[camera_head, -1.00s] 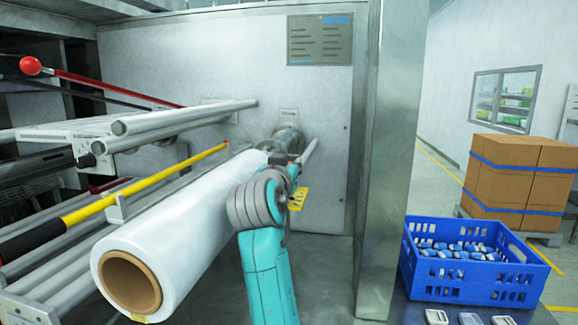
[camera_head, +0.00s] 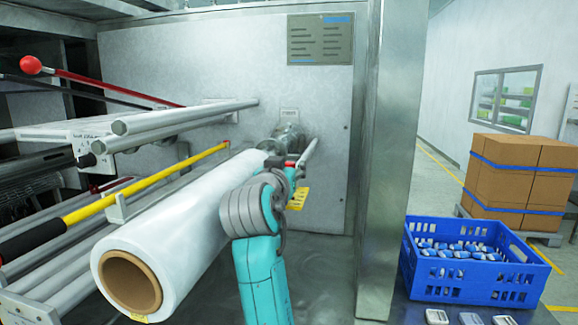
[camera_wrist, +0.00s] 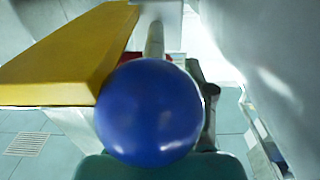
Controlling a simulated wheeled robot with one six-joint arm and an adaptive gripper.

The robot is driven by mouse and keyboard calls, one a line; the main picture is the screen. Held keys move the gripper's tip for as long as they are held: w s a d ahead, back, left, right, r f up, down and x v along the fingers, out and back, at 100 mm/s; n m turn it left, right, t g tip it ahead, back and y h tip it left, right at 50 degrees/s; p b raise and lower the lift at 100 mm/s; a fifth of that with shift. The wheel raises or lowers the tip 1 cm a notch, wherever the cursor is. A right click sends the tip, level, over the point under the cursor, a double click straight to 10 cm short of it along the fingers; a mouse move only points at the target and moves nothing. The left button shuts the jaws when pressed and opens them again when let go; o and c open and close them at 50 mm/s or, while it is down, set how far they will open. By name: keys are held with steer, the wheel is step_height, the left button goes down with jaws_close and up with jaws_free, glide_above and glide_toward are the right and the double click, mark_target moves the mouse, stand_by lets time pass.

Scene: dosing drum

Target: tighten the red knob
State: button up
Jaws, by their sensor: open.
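A shiny red ball knob (camera_head: 30,65) sits on the end of a red lever at the upper left of the head view, well away from my gripper. A small red patch (camera_head: 290,163) shows close by my gripper (camera_head: 281,163); I cannot tell what it belongs to. My gripper is at the far end of the white film roll (camera_head: 185,230), near the metal shaft fitting (camera_head: 288,138). Its jaws are open, though the fingers are hard to make out. In the wrist view a blue ball (camera_wrist: 150,112) fills the middle, with bits of red partly hidden behind it.
A yellow plate (camera_head: 298,199) hangs beside my wrist, and a yellow part (camera_wrist: 70,55) is close in the wrist view. A grey bar (camera_head: 309,152) slants by the gripper. A steel post (camera_head: 388,170) and blue crate (camera_head: 470,285) stand to the right.

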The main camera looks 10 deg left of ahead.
steer(key=s, duration=0.9)
steer(key=shift+s+a, duration=0.2)
steer(key=shift+s, duration=0.2)
